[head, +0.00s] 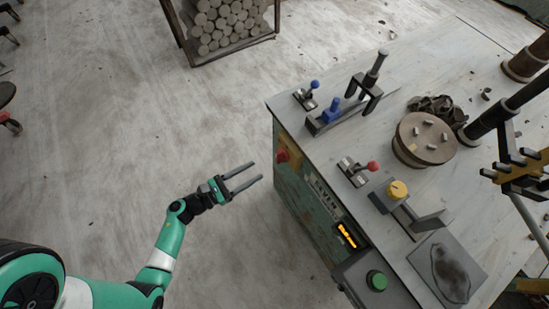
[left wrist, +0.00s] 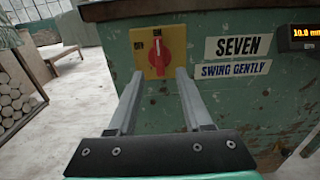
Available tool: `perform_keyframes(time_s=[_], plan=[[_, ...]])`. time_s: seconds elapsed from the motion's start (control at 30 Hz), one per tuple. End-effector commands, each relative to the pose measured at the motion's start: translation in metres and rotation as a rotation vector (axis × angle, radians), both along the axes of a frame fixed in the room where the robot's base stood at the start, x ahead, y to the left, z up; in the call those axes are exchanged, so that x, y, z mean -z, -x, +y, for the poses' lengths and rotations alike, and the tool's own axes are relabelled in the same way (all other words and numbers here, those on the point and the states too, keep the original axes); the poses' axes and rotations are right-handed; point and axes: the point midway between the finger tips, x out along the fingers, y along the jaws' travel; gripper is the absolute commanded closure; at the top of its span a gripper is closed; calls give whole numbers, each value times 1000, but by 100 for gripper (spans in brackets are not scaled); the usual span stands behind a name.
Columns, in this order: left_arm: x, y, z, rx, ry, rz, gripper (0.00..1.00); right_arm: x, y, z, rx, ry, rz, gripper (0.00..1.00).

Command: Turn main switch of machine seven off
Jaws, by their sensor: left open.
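The main switch is a red rotary knob (left wrist: 158,58) on a yellow plate, on the green side of the machine in the left wrist view. In the head view the red switch (head: 283,156) sits on the machine's left side. My left gripper (head: 254,173) is open and empty, just left of the machine and apart from it. In the left wrist view its fingers (left wrist: 160,75) point toward the switch, one on each side of it.

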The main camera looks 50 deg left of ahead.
Motion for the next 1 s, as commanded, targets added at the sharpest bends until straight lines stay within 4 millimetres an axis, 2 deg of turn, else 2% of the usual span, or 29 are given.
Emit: perform_keyframes(time_s=[0.2, 0.33, 0.5, 0.73, 0.77, 1.0], plan=[[2, -52, -9, 7, -3, -3, 50, 15, 0, 0, 0, 0, 0, 50], [1, -74, -11, 4, -2, -3, 50, 19, 0, 0, 0, 0, 0, 50], [0, -87, -13, 1, -1, -2, 50, 21, 0, 0, 0, 0, 0, 50], [-1, -88, -13, 0, 0, -1, 50, 20, 0, 0, 0, 0, 0, 50], [-1, -88, -13, 0, 0, -1, 52, 20, 0, 0, 0, 0, 0, 50], [0, -88, -13, 0, 0, -1, 95, 20, 0, 0, 0, 0, 0, 50]])
